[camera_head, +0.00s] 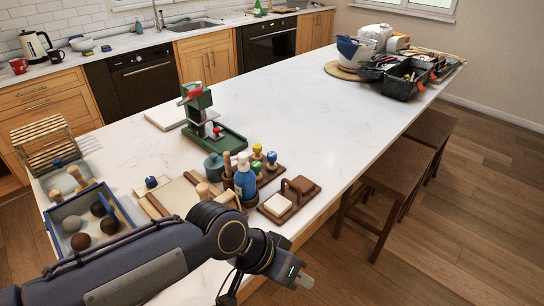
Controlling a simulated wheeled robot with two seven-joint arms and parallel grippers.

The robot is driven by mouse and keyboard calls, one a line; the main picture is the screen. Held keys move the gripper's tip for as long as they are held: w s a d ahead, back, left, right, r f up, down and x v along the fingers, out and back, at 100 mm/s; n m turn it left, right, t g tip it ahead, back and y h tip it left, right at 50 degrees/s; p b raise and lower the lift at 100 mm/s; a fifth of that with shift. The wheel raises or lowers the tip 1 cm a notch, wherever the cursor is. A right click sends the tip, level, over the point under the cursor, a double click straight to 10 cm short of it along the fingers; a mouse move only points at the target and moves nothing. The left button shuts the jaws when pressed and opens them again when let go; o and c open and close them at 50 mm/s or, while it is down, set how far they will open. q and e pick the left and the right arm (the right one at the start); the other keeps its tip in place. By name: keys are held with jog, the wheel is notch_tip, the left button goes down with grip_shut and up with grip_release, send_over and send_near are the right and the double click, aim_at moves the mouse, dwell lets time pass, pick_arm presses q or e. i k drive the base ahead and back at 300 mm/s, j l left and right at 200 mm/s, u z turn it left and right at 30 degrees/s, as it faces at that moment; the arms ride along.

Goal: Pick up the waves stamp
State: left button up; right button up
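Several small stamps with coloured tops stand in a wooden rack (268,177) near the front edge of the counter. One has a yellow top (257,149), one a blue top (272,157) and one a green-yellow top (256,167). Their stamp faces are hidden, so I cannot tell which one carries waves. My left arm crosses the foreground, and its gripper (302,281) is in front of the counter edge, to the right of and nearer than the rack, apart from the stamps. Its fingers are too small and turned away to read. My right gripper is not in view.
A blue bottle (245,178) stands at the rack's left. A wooden tray with a pale block (277,204) lies in front. A green press (215,139), a blue-rimmed box of clay balls (55,220) and a dark toolbox (404,85) share the counter (315,110). Its middle is clear. Stools (400,170) stand right.

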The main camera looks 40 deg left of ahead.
aim_at(256, 165)
jog(key=i, duration=0.65)
jog(key=i+l+u, duration=0.1)
jog(key=i, duration=0.5)
jog(key=i+l, duration=0.1)
jog(key=i, duration=0.55)
jog(key=j+u, duration=0.1)
jog(key=u, duration=0.35)
jog(key=j+u, duration=0.1)
jog(key=u, duration=0.85)
jog(key=i+j+u, duration=0.1)
jog(key=u, duration=0.35)
jog(key=i+u, duration=0.1)
jog(key=u, duration=0.35)
jog(key=i+j+u, duration=0.15)
